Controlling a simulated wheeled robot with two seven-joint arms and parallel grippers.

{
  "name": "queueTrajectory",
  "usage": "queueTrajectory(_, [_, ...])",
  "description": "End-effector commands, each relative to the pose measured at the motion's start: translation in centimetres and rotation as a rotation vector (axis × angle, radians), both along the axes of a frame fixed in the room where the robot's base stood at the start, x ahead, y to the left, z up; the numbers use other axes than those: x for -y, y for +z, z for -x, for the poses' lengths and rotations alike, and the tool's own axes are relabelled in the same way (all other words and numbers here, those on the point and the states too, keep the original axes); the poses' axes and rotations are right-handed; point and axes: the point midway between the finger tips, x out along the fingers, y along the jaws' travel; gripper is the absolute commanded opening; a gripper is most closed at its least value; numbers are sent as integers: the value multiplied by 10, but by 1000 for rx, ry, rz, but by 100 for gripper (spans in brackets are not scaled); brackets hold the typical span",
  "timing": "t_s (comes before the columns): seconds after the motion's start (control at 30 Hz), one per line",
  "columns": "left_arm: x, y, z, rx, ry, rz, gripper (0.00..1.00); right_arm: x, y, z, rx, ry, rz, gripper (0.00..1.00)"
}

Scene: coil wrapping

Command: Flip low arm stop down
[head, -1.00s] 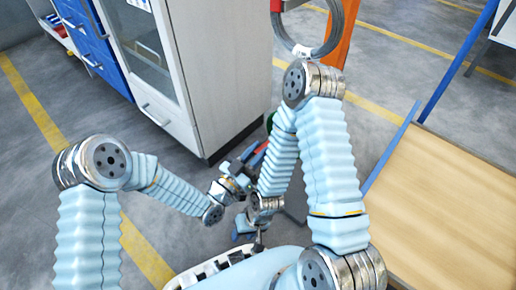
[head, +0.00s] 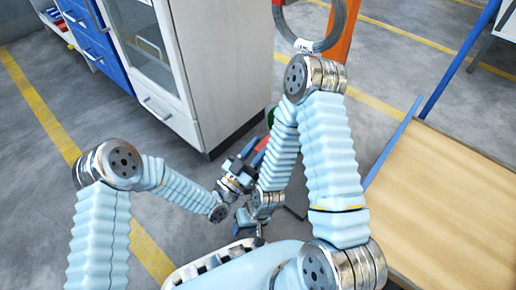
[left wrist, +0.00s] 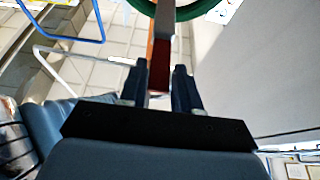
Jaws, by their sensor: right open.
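My left gripper (head: 247,154) is low beside the white cabinet's bottom corner in the head view. In the left wrist view its two dark fingers (left wrist: 160,80) are apart. A dark red end piece of a grey arm (left wrist: 160,78) shows between or just beyond them, with narrow gaps on both sides; I cannot tell whether it touches. A small red part (head: 260,151) also shows by the left gripper in the head view. I cannot tell which way the low arm stop is turned. My right gripper (head: 244,221) is open below the left one, partly hidden by my arm.
A green ring (left wrist: 200,10) crosses the top of the left wrist view. A wire coil (head: 318,45) hangs by an orange post (head: 341,35). The white cabinet (head: 225,60) stands close on the left, a wooden tabletop (head: 440,220) on the right. Grey floor lies between.

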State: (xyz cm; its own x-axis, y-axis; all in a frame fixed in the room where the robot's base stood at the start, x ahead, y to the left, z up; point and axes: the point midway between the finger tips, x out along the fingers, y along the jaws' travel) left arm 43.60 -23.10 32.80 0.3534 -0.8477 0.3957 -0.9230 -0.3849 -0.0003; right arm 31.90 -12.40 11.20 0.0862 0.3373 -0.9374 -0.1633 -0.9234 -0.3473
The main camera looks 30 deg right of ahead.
Motion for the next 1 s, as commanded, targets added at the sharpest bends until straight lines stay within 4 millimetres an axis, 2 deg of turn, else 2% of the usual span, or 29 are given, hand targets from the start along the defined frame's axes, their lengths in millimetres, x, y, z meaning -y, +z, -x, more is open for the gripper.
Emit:
queueTrajectory(0.03, [0, 0, 0, 0, -1, 0, 40, 0, 0, 0, 0, 0, 0, 43])
queueTrajectory(0.1, [0, 0, 0, 0, -1, 0, 49, 0, 0, 0, 0, 0, 0, 43])
queueTrajectory(0.47, [-6, -3, 3, -1, -2, -2, 49, 0, 1, 0, 0, 0, 0, 43])
queueTrajectory(0.57, [-19, -9, 8, -3, -1, -1, 49, 0, 2, 0, 0, 0, 0, 43])
queueTrajectory(0.8, [-69, -32, 28, -6, 1, -1, 49, 0, 6, 0, -1, 0, 0, 43])
queueTrajectory(1.0, [-103, -48, 42, -3, 1, -1, 49, 0, 7, 0, -2, 1, 0, 43])
